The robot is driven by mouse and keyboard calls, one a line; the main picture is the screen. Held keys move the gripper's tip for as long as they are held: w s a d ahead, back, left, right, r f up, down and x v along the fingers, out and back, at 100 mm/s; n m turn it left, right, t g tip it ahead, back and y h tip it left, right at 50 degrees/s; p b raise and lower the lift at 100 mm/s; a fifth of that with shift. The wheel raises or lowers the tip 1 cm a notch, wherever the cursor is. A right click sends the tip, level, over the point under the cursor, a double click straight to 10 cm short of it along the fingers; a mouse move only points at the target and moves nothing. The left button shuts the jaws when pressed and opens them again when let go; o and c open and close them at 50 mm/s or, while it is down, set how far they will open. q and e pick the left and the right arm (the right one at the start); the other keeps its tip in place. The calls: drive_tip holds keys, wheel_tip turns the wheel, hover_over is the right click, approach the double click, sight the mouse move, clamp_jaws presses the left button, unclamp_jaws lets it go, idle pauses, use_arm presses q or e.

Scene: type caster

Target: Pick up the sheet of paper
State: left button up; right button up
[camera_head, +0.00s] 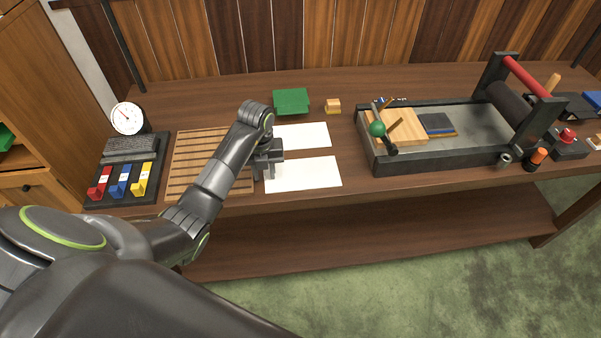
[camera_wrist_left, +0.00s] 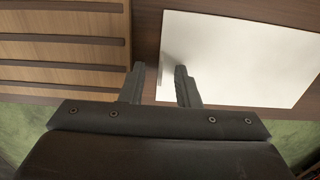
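Two white sheets of paper lie flat on the brown table. The nearer sheet (camera_head: 304,174) is close to the front edge, and the farther sheet (camera_head: 302,136) lies just behind it. My left gripper (camera_head: 263,174) is at the left edge of the nearer sheet. In the left wrist view the gripper (camera_wrist_left: 162,70) has its two fingers apart with nothing seen held; one fingertip overlaps the paper (camera_wrist_left: 245,60) and the other is over the wood beside it. Whether the fingers touch the paper cannot be told. My right gripper is not in view.
A slatted wooden rack (camera_head: 190,165) lies left of the sheets, with a dial and coloured blocks (camera_head: 122,180) beyond it. A green block (camera_head: 291,101) and a small wooden block (camera_head: 333,106) stand behind. A press (camera_head: 450,160) occupies the right side.

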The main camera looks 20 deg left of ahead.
use_arm(q)
clamp_jaws()
wheel_tip(320, 180, up, 5)
drive_tip(key=shift+w+f, duration=0.1)
wheel_tip(320, 180, up, 4)
drive_tip(key=p, duration=0.3)
drive_tip(key=shift+r+p, duration=0.65)
drive_tip(key=shift+p, duration=0.15)
